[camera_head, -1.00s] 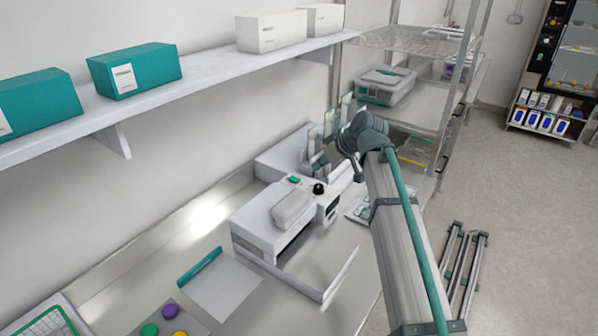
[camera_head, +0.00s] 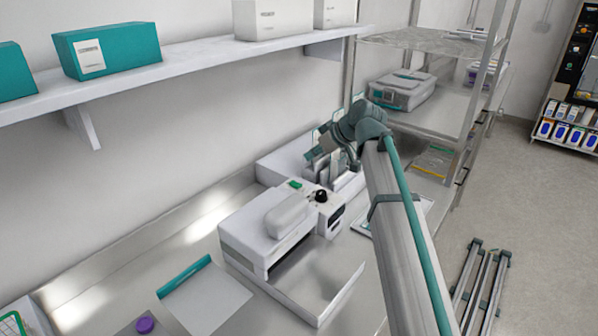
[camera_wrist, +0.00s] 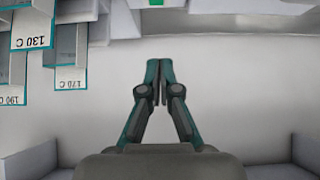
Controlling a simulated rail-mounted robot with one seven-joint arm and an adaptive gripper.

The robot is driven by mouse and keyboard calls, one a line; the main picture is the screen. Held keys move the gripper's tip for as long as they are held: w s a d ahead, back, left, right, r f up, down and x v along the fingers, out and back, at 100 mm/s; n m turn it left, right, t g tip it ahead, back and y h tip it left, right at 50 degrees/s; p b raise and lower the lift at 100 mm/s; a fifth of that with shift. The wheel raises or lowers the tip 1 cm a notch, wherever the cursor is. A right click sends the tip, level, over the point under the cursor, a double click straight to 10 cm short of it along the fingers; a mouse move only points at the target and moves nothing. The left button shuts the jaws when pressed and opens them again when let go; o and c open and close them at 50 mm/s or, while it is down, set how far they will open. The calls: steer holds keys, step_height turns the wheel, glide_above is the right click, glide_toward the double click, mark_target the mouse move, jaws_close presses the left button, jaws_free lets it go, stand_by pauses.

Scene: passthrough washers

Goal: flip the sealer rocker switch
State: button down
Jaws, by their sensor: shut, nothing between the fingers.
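The sealer (camera_head: 255,232) is a white boxy machine on the steel bench in the head view. A green rocker switch (camera_head: 296,184) sits on its top, beside a black knob (camera_head: 321,196). My gripper (camera_head: 314,153) is behind and above the switch, apart from it, and partly lost against my wrist. In the wrist view my gripper (camera_wrist: 160,65) is shut and empty, its two fingers close together. A green patch (camera_wrist: 155,3) shows at the top edge there, cut off; it may be the switch.
Temperature cards (camera_wrist: 33,40) reading 130 C, 170 C and 190 C appear upside down in the wrist view. A pale box (camera_head: 283,160) stands behind the sealer. A wall shelf (camera_head: 200,62) with cartons hangs above. A sheet with a teal bar (camera_head: 205,298) lies at front left.

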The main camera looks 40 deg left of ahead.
steer(key=p, duration=0.3)
glide_above(294, 184)
step_height(294, 184, down, 6)
steer(key=shift+d+f, duration=0.1)
steer(key=shift+f, duration=0.1)
step_height(294, 184, down, 3)
steer(key=shift+f+p, duration=0.1)
steer(key=shift+p, duration=0.65)
steer(key=shift+f, duration=0.7)
steer(key=shift+w, duration=0.3)
steer(key=shift+s+f, duration=0.1)
steer(key=shift+s, duration=0.05)
steer(key=shift+s+a, duration=0.2)
steer(key=shift+a, duration=0.05)
steer(key=shift+w+d, duration=0.1)
